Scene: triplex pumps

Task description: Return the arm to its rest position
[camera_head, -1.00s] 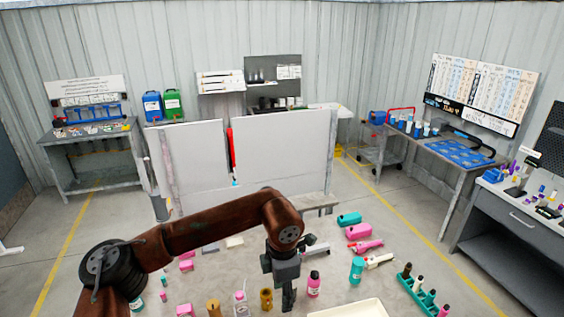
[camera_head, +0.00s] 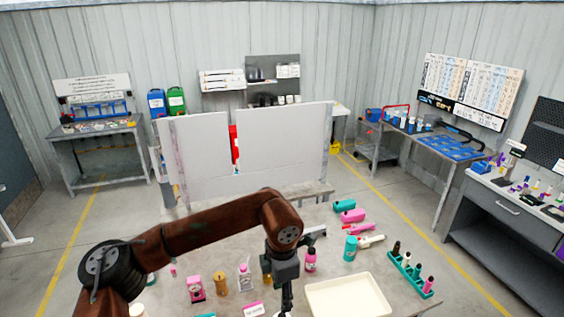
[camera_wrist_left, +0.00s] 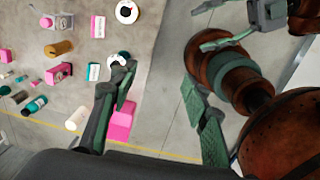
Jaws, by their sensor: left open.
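My left arm, rusty brown, comes in from the left in the head view. It bends at a raised elbow, and its gripper (camera_head: 286,298) points down in front of the table's near part.
The table (camera_head: 225,255) holds a cream tray (camera_head: 348,296), a green bottle rack (camera_head: 410,274), a teal bottle (camera_head: 350,248), a pink bottle (camera_head: 310,260) and several other items. White panels (camera_head: 285,145) stand behind. Open floor lies left and right of the table.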

